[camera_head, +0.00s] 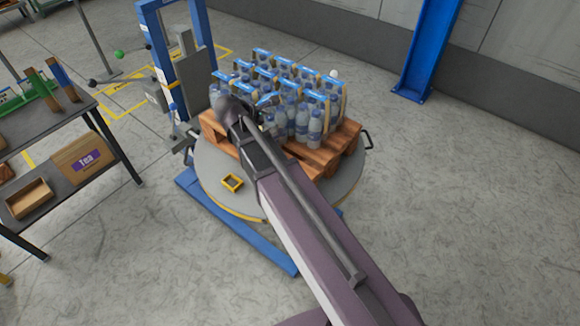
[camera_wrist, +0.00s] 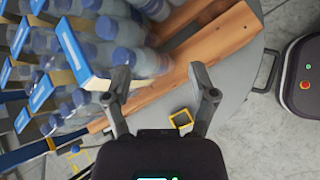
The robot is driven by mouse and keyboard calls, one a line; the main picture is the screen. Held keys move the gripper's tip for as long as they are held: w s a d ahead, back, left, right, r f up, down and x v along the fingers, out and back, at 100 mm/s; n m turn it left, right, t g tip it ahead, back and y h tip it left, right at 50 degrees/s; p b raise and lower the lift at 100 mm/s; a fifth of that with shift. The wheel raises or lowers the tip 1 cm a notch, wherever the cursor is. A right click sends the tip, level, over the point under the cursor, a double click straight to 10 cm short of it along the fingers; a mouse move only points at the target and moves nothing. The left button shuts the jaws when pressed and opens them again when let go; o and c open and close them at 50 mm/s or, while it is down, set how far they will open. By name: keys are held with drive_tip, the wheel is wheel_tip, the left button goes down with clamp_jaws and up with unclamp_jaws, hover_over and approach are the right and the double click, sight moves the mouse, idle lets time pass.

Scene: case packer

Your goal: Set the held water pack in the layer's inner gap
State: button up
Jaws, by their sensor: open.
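Several packs of water bottles (camera_head: 290,90) with blue caps and blue-white top strips stand close together on a wooden pallet (camera_head: 345,145). In the wrist view, bottle packs (camera_wrist: 45,60) fill the upper left, and bare pallet boards (camera_wrist: 228,36) show beside them. My gripper (camera_wrist: 160,85) is open, with no pack visible between its fingers. Its left finger is close to the end of one blue-white strip (camera_wrist: 80,50); I cannot tell whether they touch.
The pallet sits on a round grey turntable (camera_head: 212,175) with a small yellow-edged square (camera_head: 232,183) on it. A blue mast (camera_head: 158,55) stands behind left. A dark table (camera_head: 95,165) with a Tea carton (camera_head: 88,160) is at left. Floor at right is clear.

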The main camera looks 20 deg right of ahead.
drive_tip(key=s+d+f+m+g+y, duration=0.1)
drive_tip(key=s+m+y, duration=0.3)
drive_tip(key=s+m, duration=0.4)
drive_tip(key=s+d+f+m+g+y, duration=0.2)
drive_tip(key=s+f+m+g+y, duration=0.1)
drive_tip(key=s+m, duration=0.5)
drive_tip(key=shift+s+f+m+y, duration=0.35)
drive_tip(key=shift+f+m+y, duration=0.15)
drive_tip(key=shift+f+m, duration=0.35)
drive_tip(key=shift+a, duration=0.1)
drive_tip(key=shift+c, duration=1.2)
drive_tip(key=shift+s, duration=0.1)
